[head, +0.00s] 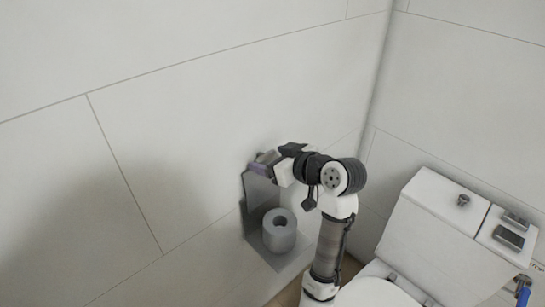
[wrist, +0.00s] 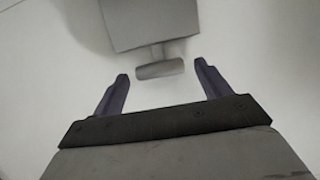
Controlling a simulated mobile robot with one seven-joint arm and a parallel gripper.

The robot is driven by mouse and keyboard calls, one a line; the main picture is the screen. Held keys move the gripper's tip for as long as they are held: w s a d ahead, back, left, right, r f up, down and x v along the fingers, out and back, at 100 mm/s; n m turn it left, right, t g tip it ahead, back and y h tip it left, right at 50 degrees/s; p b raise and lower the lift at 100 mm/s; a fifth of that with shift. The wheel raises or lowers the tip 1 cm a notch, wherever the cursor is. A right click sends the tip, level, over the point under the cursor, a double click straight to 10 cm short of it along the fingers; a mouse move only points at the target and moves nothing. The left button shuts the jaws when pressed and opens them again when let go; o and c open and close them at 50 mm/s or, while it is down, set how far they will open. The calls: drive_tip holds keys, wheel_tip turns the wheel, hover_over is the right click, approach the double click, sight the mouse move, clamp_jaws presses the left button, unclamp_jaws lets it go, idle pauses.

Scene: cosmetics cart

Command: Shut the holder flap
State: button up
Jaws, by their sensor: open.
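The grey holder (head: 260,194) is fixed to the left wall. A flat grey plate (head: 288,262) juts out at its foot, and a grey roll (head: 279,230) stands on end there. I cannot tell for sure which panel is the flap. My gripper (head: 262,166) is at the top of the holder, covering part of it. In the wrist view my gripper (wrist: 161,72) is open and empty. A grey panel (wrist: 152,22) lies ahead, with a short bar handle (wrist: 160,69) on a stem. The handle sits between the fingertips, with gaps on both sides.
A white toilet (head: 435,220) stands at the right, with a flush knob on its tank and a small grey box (head: 508,237) on top. A blue item (head: 523,295) is at the lower right edge. The tiled wall (head: 200,120) left of the holder is bare.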

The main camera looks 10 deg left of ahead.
drive_tip(key=shift+c, duration=0.3)
drive_tip(key=c, duration=1.3)
drive_tip(key=shift+d+f, duration=0.1)
drive_tip(key=shift+c, duration=0.2)
drive_tip(key=shift+b, duration=0.3)
